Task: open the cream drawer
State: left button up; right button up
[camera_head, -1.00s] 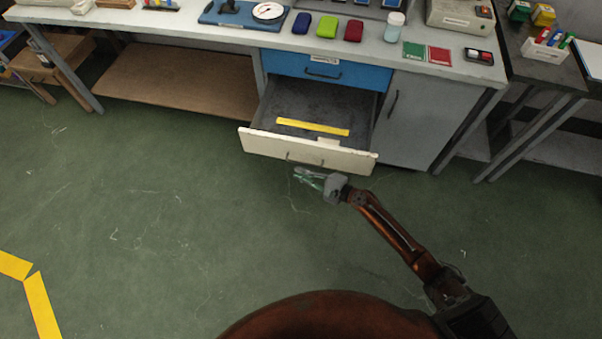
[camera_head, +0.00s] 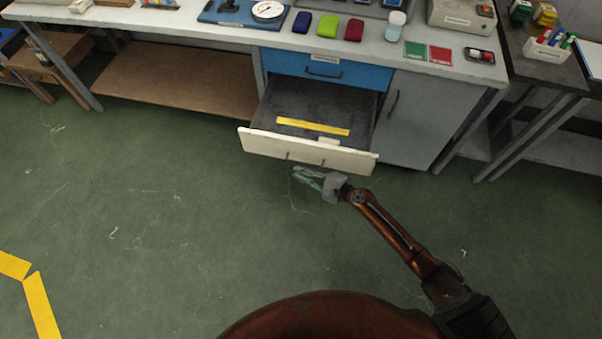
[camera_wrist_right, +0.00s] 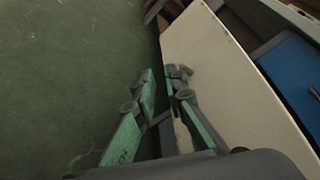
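The cream drawer (camera_head: 262,142) stands pulled out beneath the blue drawer (camera_head: 345,74). Its dark inside and a yellow strip show in the head view. Its cream front also fills much of the right wrist view (camera_wrist_right: 225,75). The dark handle (camera_head: 288,156) is on the front's lower part. My right gripper (camera_head: 296,172) is just in front of and below the handle. In the right wrist view its green-padded fingers (camera_wrist_right: 160,80) are apart, with the right finger close to the cream front. I cannot tell whether it touches the handle. My left gripper is not in view.
A grey cabinet door (camera_head: 415,120) is right of the drawer. The worktop (camera_head: 400,65) above holds colored cases and a gauge. A brown shelf (camera_head: 175,82) is at the left. The green floor (camera_head: 150,220) in front is clear.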

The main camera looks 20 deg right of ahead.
jog(key=shift+o, duration=0.2)
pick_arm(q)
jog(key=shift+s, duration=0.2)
pick_arm(e)
jog(key=v, duration=1.2)
